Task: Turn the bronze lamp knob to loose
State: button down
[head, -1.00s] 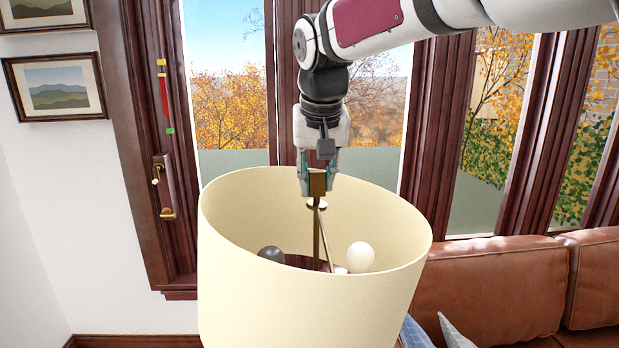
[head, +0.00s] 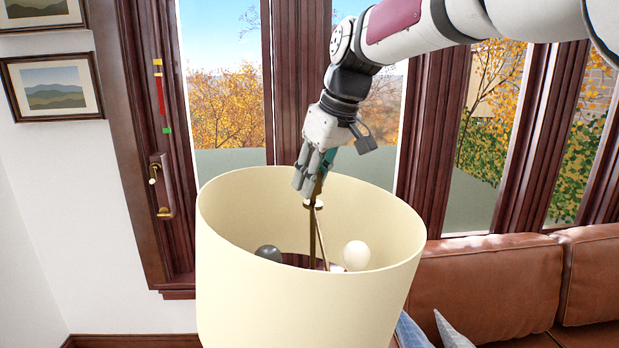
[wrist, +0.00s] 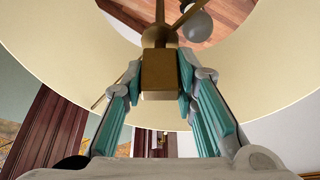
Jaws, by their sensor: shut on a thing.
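The bronze lamp knob (wrist: 160,73) is a square block at the top of the lamp's central rod. My gripper (wrist: 161,80) is shut on it, one teal-padded finger on each side in the wrist view. In the head view my gripper (head: 313,185) comes down at a tilt over the cream lampshade (head: 310,285), and its fingers mostly hide the knob. Below the knob, a thin rod (head: 313,235) runs down inside the shade.
Inside the shade are a dark bulb (head: 268,253) and a white bulb (head: 356,255). The shade's rim surrounds the fingers' lower end. A brown leather sofa (head: 490,280) stands at right. Dark-framed windows (head: 285,90) are behind, and a window handle (head: 160,185) is at left.

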jog(key=n+g+y, duration=0.1)
jog(key=n, duration=0.3)
jog(key=shift+w+n, duration=0.15)
jog(key=shift+n, duration=0.15)
jog(key=shift+n+g+y+b, duration=0.4)
jog(key=shift+n+g+b, duration=0.6)
jog(key=shift+n, duration=1.6)
jog(key=c, duration=1.3)
grip_release()
jog(key=v, duration=1.2)
jog(key=shift+w, duration=0.1)
